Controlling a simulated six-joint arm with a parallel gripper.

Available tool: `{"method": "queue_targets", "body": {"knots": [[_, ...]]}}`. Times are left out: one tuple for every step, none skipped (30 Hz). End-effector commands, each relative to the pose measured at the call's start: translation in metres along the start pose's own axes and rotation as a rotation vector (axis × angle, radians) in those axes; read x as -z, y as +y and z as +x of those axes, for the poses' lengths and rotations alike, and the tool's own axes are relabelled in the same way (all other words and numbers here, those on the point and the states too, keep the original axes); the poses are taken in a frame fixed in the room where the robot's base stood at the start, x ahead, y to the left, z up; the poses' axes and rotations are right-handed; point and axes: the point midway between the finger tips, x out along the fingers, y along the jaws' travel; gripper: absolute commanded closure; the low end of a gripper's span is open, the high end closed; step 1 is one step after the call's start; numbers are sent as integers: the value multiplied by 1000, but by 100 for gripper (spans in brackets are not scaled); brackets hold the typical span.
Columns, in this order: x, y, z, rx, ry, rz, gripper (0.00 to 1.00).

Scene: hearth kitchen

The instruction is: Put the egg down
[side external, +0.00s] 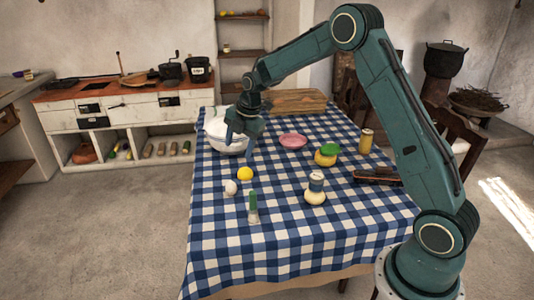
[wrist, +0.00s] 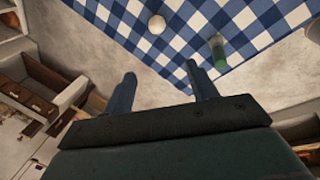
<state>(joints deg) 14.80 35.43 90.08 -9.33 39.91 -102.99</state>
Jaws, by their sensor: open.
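The white egg (side external: 231,187) rests on the checked tablecloth near the table's left edge in the side view. It also shows at the top of the wrist view (wrist: 156,24). My gripper (side external: 240,147) is open with nothing between its fingers. It is above the table, farther back than the egg and apart from it, in front of the white bowl (side external: 213,126). In the wrist view my gripper's two fingers (wrist: 161,72) stand spread below the egg in the picture.
A yellow ball-like thing (side external: 245,173) and a green-topped tube (side external: 253,208) are near the egg. A jar (side external: 316,188), pink dish (side external: 293,140), and yellow-and-green item (side external: 326,155) stand to the right. The checked cloth's front (side external: 270,247) is clear.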

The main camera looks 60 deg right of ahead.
Motion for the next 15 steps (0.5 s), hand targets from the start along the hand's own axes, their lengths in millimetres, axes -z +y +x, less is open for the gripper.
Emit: {"method": "queue_targets", "body": {"knots": [[7,-3,-17,-9,-5,39,42],[11,-5,-26,-13,-7,68,42],[16,-8,-37,-17,-10,107,42],[20,-10,-45,-22,-12,137,42],[24,-13,-53,-26,-14,166,42],[28,-18,-64,-31,-17,204,42],[32,-21,-72,-35,-18,233,42],[36,-25,-79,-37,-19,262,42],[41,-29,-89,-43,-20,301,42],[45,-33,-97,-47,-21,330,42],[48,-37,-104,-52,-22,359,42],[53,-43,-114,-59,-23,398,42],[57,-47,-120,-63,-23,427,42],[60,-52,-127,-68,-23,456,42],[65,-58,-136,-73,-24,495,42]]}}
